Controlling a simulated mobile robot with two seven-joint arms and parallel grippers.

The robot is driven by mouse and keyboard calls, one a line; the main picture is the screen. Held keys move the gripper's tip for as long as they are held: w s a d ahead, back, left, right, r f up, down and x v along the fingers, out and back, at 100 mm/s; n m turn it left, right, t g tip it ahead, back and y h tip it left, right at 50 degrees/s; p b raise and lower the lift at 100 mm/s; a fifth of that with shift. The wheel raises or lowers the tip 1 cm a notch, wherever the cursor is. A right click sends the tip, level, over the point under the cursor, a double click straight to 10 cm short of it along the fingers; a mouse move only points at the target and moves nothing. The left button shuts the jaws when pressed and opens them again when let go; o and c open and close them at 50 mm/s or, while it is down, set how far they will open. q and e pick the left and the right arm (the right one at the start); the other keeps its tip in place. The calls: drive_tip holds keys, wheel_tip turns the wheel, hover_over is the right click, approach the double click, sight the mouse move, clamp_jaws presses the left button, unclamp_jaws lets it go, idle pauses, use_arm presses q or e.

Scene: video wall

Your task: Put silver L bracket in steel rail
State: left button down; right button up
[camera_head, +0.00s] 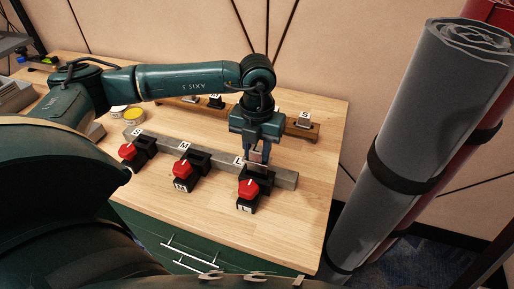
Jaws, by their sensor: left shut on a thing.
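The steel rail (284,180) lies across the wooden table, a long grey bar with spots marked S, M and L from left to right. My left gripper (258,155) points down over the right part of the rail, by the L mark. It is shut on a small piece, which looks like the silver L bracket (257,157); the fingers hide most of it. I cannot tell whether the piece touches the rail. My right gripper is not in view.
Three black clamps with red knobs (182,169) stand along the rail's front. Behind, a wooden rack (298,130) holds small pieces, one a bracket marked S (303,119). A yellow-topped tin (134,114) stands at left. Grey and red rolls (428,125) stand right of the table.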

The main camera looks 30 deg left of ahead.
sight(257, 159)
use_arm(q)
drive_tip(key=shift+f+b, duration=0.45)
drive_tip(key=shift+b, duration=0.05)
idle(0.8)
drive_tip(key=shift+f, duration=0.25)
drive_tip(key=shift+f+b, duration=0.25)
drive_tip(key=shift+b, duration=0.2)
drive_tip(key=shift+f+b, duration=0.3)
drive_tip(key=shift+f, duration=0.3)
drive_tip(key=shift+f+b, duration=0.25)
drive_tip(key=shift+b, duration=0.25)
